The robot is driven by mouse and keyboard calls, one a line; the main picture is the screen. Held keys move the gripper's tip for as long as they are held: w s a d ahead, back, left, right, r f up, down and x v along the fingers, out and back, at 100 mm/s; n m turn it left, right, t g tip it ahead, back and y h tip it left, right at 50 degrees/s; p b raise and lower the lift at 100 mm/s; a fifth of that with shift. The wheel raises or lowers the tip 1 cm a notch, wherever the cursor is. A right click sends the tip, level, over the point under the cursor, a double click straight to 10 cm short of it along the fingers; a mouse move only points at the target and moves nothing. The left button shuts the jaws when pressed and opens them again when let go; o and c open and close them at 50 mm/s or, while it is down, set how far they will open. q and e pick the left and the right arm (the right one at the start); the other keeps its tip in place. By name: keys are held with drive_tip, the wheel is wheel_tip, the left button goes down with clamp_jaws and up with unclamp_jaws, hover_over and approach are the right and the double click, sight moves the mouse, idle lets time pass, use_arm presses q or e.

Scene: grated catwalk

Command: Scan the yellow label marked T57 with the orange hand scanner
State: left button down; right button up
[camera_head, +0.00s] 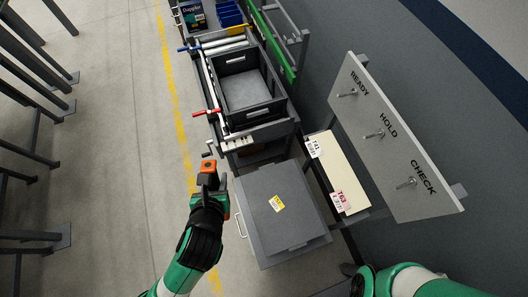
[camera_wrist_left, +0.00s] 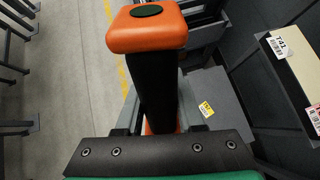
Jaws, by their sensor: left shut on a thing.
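The orange hand scanner (camera_head: 206,167) is held in my left gripper (camera_head: 210,182), left of the grey cabinet. In the left wrist view the scanner (camera_wrist_left: 147,32) shows its orange end and black body, rising between the jaws. The yellow label (camera_head: 277,203) lies on the cabinet's grey top, to the right of and apart from the scanner. It also shows in the left wrist view (camera_wrist_left: 206,109), but its print is too small to read surely. My right arm enters at the bottom right; its gripper is out of view.
The grey cabinet (camera_head: 256,224) has a handle at its left. A cream board (camera_head: 336,170) beside it bears a white T41 label (camera_head: 315,147) and a pink T63 label (camera_head: 341,200). A READY/HOLD/CHECK panel (camera_head: 392,150) stands right. A dark crate (camera_head: 245,117) sits beyond.

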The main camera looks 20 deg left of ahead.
sight(203, 172)
use_arm(q)
drive_tip(key=shift+s+a, duration=0.1)
drive_tip(key=shift+s+a+p, duration=0.3)
drive_tip(key=shift+a+p, duration=0.05)
drive_tip(key=shift+p, duration=0.15)
idle(0.5)
wheel_tip(203, 172, up, 8)
drive_tip(key=p, duration=1)
drive_tip(key=shift+r, duration=0.2)
drive_tip(key=shift+f, duration=0.2)
